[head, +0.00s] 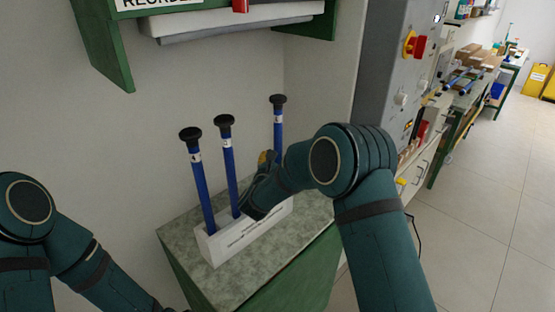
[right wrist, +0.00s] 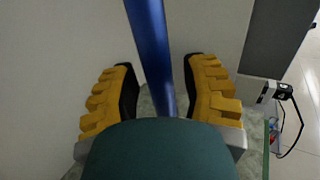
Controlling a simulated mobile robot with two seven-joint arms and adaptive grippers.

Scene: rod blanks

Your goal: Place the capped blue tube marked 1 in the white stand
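The white stand (head: 222,244) sits on a small green-sided table. Two blue tubes with black caps, the left tube (head: 202,190) and the middle tube (head: 230,170), stand in it, leaning slightly. A third capped blue tube (head: 278,128) is upright at the right; its lower end is hidden behind my right arm. The tubes carry small white labels, too small to read surely. My right gripper (head: 266,160) is beside the third tube. In the right wrist view, a blue tube (right wrist: 152,50) passes between its open yellow fingers, with gaps on both sides. My left gripper is out of view.
The speckled tabletop (head: 185,235) is bare left of the stand. A wall stands behind it, with a green-framed shelf (head: 105,50) above. A grey cabinet (head: 385,70) with a red-and-yellow switch (head: 414,45) is at the right. Open floor (head: 480,220) lies farther right.

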